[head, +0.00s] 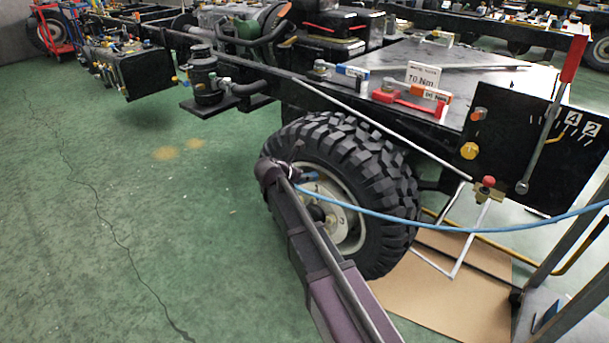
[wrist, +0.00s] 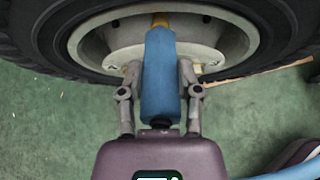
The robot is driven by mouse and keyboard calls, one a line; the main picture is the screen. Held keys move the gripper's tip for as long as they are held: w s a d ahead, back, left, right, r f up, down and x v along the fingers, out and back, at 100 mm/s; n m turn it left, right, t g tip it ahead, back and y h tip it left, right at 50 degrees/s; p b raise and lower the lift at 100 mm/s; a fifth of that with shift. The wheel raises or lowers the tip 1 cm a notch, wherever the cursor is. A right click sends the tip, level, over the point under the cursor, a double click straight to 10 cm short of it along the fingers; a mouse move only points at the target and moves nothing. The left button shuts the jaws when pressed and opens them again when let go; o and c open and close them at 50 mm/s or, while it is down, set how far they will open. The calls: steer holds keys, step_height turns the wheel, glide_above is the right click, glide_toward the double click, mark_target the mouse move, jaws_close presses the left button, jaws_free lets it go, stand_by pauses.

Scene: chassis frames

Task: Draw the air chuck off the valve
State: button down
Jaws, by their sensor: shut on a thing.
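The air chuck (wrist: 160,78) has a blue body and lies lengthwise between the fingers of my gripper (wrist: 160,85) in the wrist view. My gripper is shut on it. The chuck's far end meets a brass-coloured piece (wrist: 160,20) at the wheel rim (wrist: 205,45); whether it still sits on the valve I cannot tell. The valve itself is hidden behind the chuck. In the head view my arm reaches to the black-tyred wheel (head: 365,175), and its wrist hides most of the chuck. A blue hose (head: 440,218) runs from there to the right.
The chassis side rail (head: 265,68) passes above the wheel. A black panel (head: 515,150) with a long lever stands at right. The green floor (head: 130,220) at left is clear.

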steer(key=shift+p+v, duration=1.1)
steer(key=shift+v, duration=0.85)
steer(key=p+v, duration=0.3)
steer(key=v, duration=0.2)
steer(key=shift+s+a+r, duration=0.15)
steer(key=shift+s+r, duration=0.1)
steer(key=shift+s, duration=0.05)
stand_by(0.8)
